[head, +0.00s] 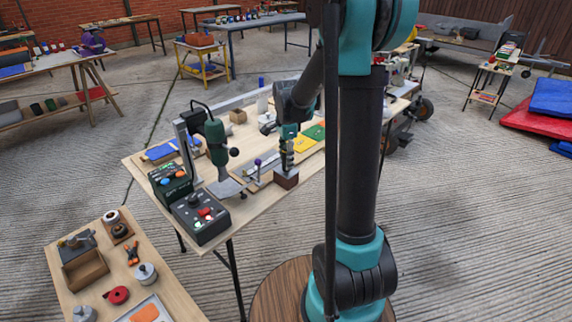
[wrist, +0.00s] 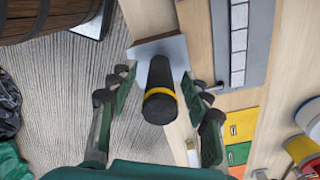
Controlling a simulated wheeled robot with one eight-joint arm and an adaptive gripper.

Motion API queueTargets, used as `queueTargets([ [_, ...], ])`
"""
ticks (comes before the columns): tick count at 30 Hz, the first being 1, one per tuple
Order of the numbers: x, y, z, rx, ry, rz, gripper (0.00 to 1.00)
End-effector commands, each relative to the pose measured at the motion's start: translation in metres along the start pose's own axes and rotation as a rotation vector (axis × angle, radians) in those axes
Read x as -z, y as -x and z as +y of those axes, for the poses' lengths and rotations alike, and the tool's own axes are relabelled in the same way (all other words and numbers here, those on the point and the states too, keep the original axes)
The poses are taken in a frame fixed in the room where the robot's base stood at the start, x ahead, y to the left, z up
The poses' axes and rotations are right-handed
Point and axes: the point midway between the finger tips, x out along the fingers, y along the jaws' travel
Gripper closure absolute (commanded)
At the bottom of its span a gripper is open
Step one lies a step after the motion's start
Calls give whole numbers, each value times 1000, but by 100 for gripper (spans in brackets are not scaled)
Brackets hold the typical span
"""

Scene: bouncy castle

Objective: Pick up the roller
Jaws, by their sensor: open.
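The roller (wrist: 160,88) appears to be the black cylinder with a yellow band, seen nearly end-on in the wrist view. It stands over a pale grey plate or block top (wrist: 176,48). My gripper (wrist: 158,80) is open, with one finger on each side of the cylinder and visible gaps between. In the head view my gripper (head: 287,148) points down over a small brown block (head: 286,180) near the table's front edge. The dark, yellow-marked piece there is partly hidden by my fingers. I cannot tell how the cylinder is fixed to the block.
The wooden worktable (head: 237,133) holds a green press-like tool (head: 215,140) and a black control box (head: 201,216) to the left. Yellow (head: 303,144) and green (head: 315,132) panels lie behind my gripper. A lower side table (head: 165,283) stands at front left.

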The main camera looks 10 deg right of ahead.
Motion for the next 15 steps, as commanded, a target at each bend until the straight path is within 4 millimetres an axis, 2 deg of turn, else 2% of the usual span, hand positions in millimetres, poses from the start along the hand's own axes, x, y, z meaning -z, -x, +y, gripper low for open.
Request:
queueTargets([
  [7,0,-2,0,0,0,0,51],
  [15,0,-1,0,0,0,0,85],
])
